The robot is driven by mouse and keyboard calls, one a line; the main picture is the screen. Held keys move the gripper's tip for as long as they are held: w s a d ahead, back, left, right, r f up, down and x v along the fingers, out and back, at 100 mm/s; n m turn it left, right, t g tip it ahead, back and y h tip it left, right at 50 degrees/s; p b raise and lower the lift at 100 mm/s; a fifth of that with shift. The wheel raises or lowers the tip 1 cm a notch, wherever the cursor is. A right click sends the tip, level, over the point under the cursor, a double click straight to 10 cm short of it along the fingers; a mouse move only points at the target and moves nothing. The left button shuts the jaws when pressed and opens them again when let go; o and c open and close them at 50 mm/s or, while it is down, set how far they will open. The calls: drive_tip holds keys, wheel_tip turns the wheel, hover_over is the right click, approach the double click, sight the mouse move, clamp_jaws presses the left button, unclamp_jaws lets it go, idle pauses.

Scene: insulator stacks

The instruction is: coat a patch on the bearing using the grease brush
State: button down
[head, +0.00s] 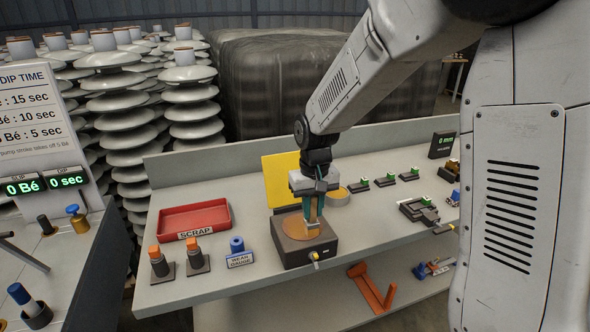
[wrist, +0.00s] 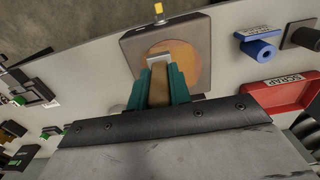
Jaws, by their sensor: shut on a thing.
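My gripper (head: 313,206) points down over a dark square block (head: 290,255) on the bench. In the wrist view its teal fingers (wrist: 159,86) are shut on the brown handle of the grease brush (wrist: 160,74). The brush's pale metal end (head: 312,229) points down at the block's round amber face (head: 290,227), which I take to be the bearing. In the wrist view that amber face (wrist: 185,66) lies behind and around the brush end. I cannot tell whether the bristles touch it. Part of the face is hidden by the brush and fingers.
A red SCRAP tray (head: 195,218) and a blue gauge (head: 238,250) stand left of the block. Two orange-topped pieces (head: 160,262) stand near the front-left edge. A yellow panel (head: 280,178) is behind my gripper. Small green-topped items (head: 386,180) stand to the right.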

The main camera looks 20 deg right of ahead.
sight(313, 223)
drive_tip(key=shift+s, duration=0.4)
wheel_tip(313, 223, up, 8)
drive_tip(key=shift+r, duration=0.2)
idle(0.8)
